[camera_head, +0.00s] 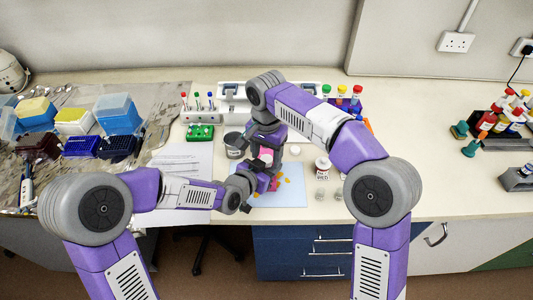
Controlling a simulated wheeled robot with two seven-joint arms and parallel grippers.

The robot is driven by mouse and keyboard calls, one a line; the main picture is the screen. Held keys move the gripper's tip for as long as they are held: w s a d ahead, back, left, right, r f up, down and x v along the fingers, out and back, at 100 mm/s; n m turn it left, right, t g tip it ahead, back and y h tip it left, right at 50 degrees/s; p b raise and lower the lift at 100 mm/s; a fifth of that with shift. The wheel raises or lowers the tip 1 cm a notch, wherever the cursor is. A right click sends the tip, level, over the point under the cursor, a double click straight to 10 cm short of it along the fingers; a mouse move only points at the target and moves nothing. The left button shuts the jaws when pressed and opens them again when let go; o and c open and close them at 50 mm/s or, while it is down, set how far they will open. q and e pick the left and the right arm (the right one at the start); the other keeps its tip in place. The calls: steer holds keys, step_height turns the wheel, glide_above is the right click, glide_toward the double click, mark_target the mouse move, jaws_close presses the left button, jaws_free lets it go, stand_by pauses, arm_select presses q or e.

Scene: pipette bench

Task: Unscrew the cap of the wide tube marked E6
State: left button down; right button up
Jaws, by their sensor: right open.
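My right gripper (267,153) reaches down over the blue mat from above and is open. A small white cap-like piece (266,159) with pink beside it shows at its fingers; I cannot tell whether this is the wide tube's cap. My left gripper (262,184) comes in from the left, just below the right one, above the mat. Its fingers are largely hidden and too small to tell open from shut. The E6 mark is not readable anywhere, and the tube's body is hidden among the grippers.
The light blue mat (292,198) bears small orange and pink pieces. A green rack (200,132) and tube racks stand farther back. Papers (183,160) lie left.

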step_height(320, 180, up, 4)
steer(key=shift+r, duration=0.15)
steer(key=shift+c, duration=0.2)
step_height(320, 180, up, 2)
steer(key=shift+a+r+m, duration=0.1)
steer(key=shift+m, duration=1)
steer(key=shift+r+m, duration=0.45)
steer(key=shift+m, duration=0.15)
steer(key=shift+f, duration=3.85)
jaws_close()
steer(key=shift+n, duration=1.7)
